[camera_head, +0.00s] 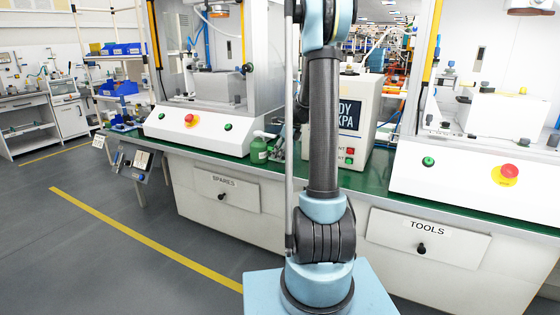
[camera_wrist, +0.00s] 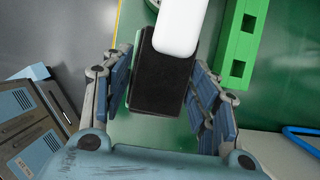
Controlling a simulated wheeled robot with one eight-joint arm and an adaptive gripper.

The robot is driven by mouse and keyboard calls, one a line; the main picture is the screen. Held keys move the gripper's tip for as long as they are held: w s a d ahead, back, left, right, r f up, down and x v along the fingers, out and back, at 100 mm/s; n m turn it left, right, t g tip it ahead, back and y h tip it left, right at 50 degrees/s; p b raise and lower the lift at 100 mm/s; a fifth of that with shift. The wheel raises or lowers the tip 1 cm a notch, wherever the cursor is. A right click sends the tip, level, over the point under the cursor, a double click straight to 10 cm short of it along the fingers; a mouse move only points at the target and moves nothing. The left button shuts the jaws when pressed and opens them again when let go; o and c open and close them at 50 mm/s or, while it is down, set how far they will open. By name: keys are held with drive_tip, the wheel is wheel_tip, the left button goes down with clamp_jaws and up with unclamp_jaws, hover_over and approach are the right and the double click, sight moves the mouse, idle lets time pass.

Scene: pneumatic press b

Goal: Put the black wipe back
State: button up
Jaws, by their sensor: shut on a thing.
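The black wipe (camera_wrist: 160,84) is a dark block between the blue finger pads of my gripper (camera_wrist: 162,92) in the wrist view. My gripper is shut on it. A rounded white piece (camera_wrist: 178,28) overlaps the wipe's upper part; I cannot tell whether it belongs to the wipe. Green bench surface shows below the wipe, but the gap cannot be judged. In the head view, my gripper (camera_head: 284,145) is small and partly hidden behind my arm, beside a green bottle. The wipe cannot be made out there.
A green slotted block (camera_wrist: 240,45) lies right of my gripper. A blue tube (camera_wrist: 300,138) is lower right.

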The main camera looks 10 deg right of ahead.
drive_tip(key=shift+w+d+f, duration=0.1)
drive_tip(key=shift+w+f, duration=0.1)
drive_tip(key=shift+f, duration=1.35)
drive_tip(key=shift+f, duration=0.15)
drive_tip(key=o, duration=1.2)
drive_tip(key=v, duration=1.7)
drive_tip(key=s+a+f+n+h, duration=0.1)
drive_tip(key=s+a+n, duration=0.2)
drive_tip(key=s+n, duration=0.6)
drive_tip(key=s+a+f+n+h, duration=0.15)
drive_tip(key=s+n, duration=0.25)
drive_tip(key=s, duration=1)
drive_tip(key=s+f+n, duration=0.5)
drive_tip(key=s+n, duration=0.1)
drive_tip(key=s, duration=0.2)
drive_tip(key=s+a+f+n, duration=0.1)
drive_tip(key=s+f+n, duration=0.5)
drive_tip(key=s, duration=0.3)
drive_tip(key=shift+s+n+g+h, duration=0.15)
drive_tip(key=shift+n+g+h, duration=0.15)
drive_tip(key=shift+n+h, duration=0.15)
